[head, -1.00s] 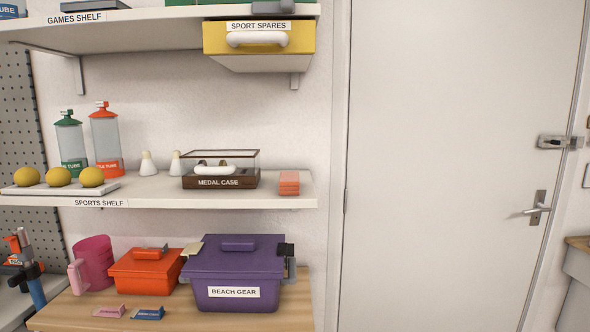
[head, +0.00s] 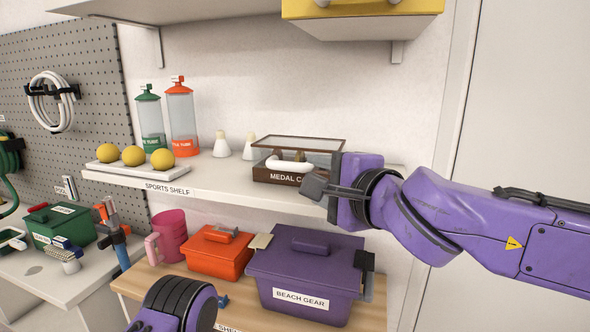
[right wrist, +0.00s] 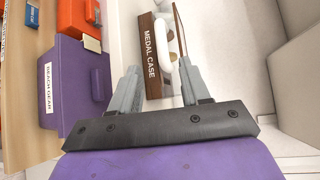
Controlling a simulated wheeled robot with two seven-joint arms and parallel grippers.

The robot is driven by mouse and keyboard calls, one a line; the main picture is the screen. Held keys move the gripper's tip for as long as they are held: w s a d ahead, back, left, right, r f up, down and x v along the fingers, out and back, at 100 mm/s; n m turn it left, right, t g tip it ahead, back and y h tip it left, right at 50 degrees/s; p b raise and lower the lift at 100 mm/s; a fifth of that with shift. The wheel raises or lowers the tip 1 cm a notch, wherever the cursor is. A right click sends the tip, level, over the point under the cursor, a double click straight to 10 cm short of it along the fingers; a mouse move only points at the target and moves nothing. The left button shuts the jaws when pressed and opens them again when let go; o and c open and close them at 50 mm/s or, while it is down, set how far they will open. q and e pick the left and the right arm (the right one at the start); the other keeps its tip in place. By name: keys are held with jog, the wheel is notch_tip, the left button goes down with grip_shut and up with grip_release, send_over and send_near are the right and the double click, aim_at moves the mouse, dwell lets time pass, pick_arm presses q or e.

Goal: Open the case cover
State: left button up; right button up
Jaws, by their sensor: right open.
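Contact cannot be told. Part of my left arm shows at the bottom; its gripper is out of view.
The sports shelf (head: 205,185) also holds yellow balls (head: 134,156), two tubes (head: 182,122) and shuttlecocks (head: 222,146) left of the case. A purple beach gear box (head: 300,268) stands below. A yellow drawer (head: 370,20) hangs above.

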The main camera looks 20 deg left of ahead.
aim_at(290, 166)
jog(key=p+x, duration=0.2)
jog(key=x, duration=0.8)
jog(key=shift+w+a+r, duration=0.1)
jog(key=shift+w+a, duration=0.05)
jog(key=shift+w, duration=0.2)
jog(key=shift+s, duration=0.1)
grip_shut()
jog(key=shift+r, duration=0.1)
